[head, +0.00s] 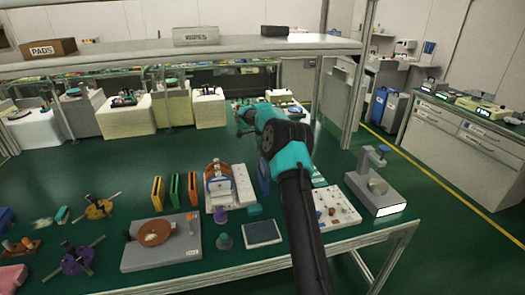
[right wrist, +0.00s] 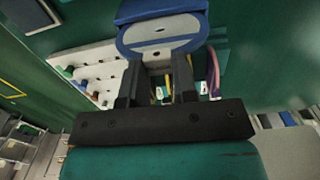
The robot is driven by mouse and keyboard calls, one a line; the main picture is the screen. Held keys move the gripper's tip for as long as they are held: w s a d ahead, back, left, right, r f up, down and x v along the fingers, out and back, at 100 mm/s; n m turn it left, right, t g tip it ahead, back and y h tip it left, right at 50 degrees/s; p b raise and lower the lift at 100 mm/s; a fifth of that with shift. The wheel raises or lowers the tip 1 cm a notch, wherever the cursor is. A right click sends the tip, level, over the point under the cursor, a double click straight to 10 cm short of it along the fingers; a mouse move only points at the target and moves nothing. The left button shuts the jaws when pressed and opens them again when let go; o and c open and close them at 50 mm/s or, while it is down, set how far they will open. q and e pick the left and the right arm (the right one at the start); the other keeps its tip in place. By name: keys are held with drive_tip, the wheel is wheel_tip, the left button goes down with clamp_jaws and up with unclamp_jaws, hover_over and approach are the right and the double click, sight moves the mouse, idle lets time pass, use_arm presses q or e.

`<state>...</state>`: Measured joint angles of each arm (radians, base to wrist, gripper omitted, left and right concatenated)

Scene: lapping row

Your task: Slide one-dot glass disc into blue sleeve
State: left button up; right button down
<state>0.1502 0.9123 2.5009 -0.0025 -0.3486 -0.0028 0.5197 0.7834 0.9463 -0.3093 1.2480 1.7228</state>
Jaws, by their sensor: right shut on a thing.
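My right gripper (right wrist: 158,64) is shut on a pale grey round glass disc (right wrist: 150,38) with a blue edge and small dark marks; I cannot tell its dot count for sure. A blue block-like thing (right wrist: 160,10) lies just beyond the disc at the top of the right wrist view. I cannot tell whether they touch or overlap. In the head view my right arm reaches up from the bottom, and its gripper (head: 243,119) is small and partly hidden. The blue sleeve (head: 264,174) stands upright beside a white rack, partly covered by my arm. My left gripper is not in view.
Yellow (head: 157,193), green (head: 174,190) and orange (head: 193,187) sleeves stand left of a copper-coloured machine (head: 218,184). A grey plate with a brown disc (head: 154,232), a dark tablet (head: 262,232), a white peg board (head: 338,206) and a gauge stand (head: 376,190) are nearby.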

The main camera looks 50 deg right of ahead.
sight(262, 166)
drive_tip(key=shift+f, duration=2.6)
drive_tip(key=c, duration=0.8)
unclamp_jaws()
drive_tip(key=shift+r, duration=0.1)
wheel_tip(262, 166, up, 17)
drive_tip(key=shift+d+r, duration=0.1)
idle(0.7)
